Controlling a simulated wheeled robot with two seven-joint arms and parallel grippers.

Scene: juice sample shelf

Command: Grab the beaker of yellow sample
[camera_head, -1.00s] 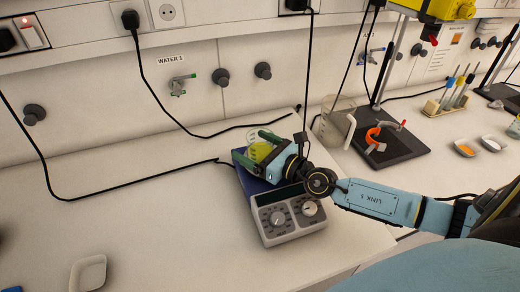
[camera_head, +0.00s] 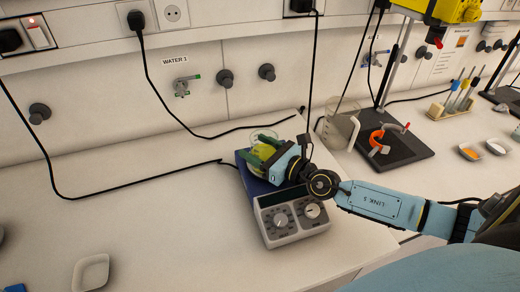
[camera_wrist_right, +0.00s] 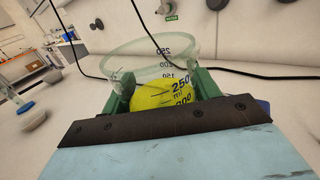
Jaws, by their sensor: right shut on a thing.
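The beaker of yellow sample (camera_head: 263,152) is a clear glass beaker with bright yellow liquid, on the blue plate of the stirrer device (camera_head: 290,217). I cannot tell whether its base touches the plate. In the right wrist view the beaker (camera_wrist_right: 150,66) looks upright, with dark volume marks and its wide rim above the fingers. My right gripper (camera_head: 268,148) has its green fingers on either side of the beaker and is shut on it. The fingers hide part of the glass. My left gripper is not in view.
A larger empty glass beaker (camera_head: 341,127) stands right of the device, beside a black stand base (camera_head: 400,150) with an orange clamp. A black cable (camera_head: 150,180) crosses the bench. A white dish (camera_head: 91,272) lies at lower left. The bench's left middle is clear.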

